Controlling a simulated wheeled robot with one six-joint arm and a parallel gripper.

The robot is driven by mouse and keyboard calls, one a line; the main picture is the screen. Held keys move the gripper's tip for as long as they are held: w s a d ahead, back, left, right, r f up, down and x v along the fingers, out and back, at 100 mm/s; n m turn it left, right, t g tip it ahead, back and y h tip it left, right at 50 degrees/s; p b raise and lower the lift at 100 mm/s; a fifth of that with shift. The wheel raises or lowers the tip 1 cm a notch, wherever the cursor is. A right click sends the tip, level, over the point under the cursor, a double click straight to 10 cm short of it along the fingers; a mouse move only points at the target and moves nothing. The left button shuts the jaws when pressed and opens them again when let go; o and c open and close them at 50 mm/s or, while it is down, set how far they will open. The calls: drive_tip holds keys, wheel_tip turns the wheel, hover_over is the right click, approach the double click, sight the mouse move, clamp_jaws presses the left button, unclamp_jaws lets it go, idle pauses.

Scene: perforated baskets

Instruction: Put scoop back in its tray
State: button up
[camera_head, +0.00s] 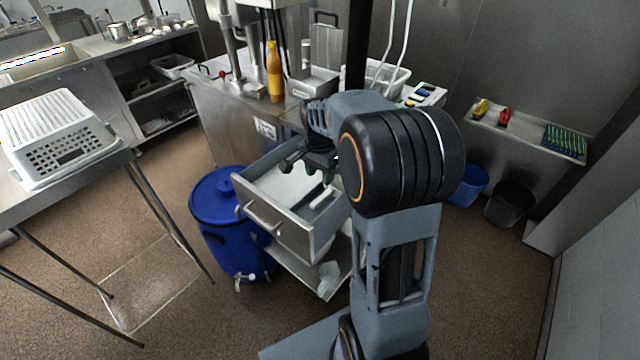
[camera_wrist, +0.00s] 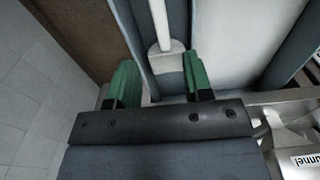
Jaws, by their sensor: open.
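A drawer (camera_head: 272,222) is pulled open below the steel counter. My gripper (camera_head: 310,172) is over it, pointing down. In the wrist view my gripper (camera_wrist: 160,82) is open, its two green fingers apart. A pale rod with a wider, blocky end (camera_wrist: 166,60), likely the scoop, lies between and just beyond the fingers. I cannot tell whether they touch it. In the head view a white piece (camera_head: 324,197) shows in the drawer near my gripper and may be the same thing. A pale flat area (camera_wrist: 232,40) beside the rod may be the tray or drawer floor.
A blue barrel (camera_head: 217,200) stands left of the drawer. A lower shelf (camera_head: 300,270) is under it. A sauce bottle (camera_head: 274,72) stands on the counter above. A white perforated basket (camera_head: 60,125) sits on the left table. A metal part labelled "funnel" (camera_wrist: 300,150) is at the wrist view's right.

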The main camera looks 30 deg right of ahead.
drive_tip(key=s+a+r+n+t, duration=0.1)
drive_tip(key=s+a+r+n, duration=0.1)
drive_tip(key=s+a+n, duration=0.2)
drive_tip(key=s+a+r+n+t, duration=0.2)
drive_tip(key=s+a+n, duration=0.3)
drive_tip(key=s+n, duration=0.4)
drive_tip(key=s, duration=0.3)
drive_tip(key=shift+a, duration=0.3)
drive_tip(key=shift+w, duration=0.1)
drive_tip(key=shift+c, duration=0.2)
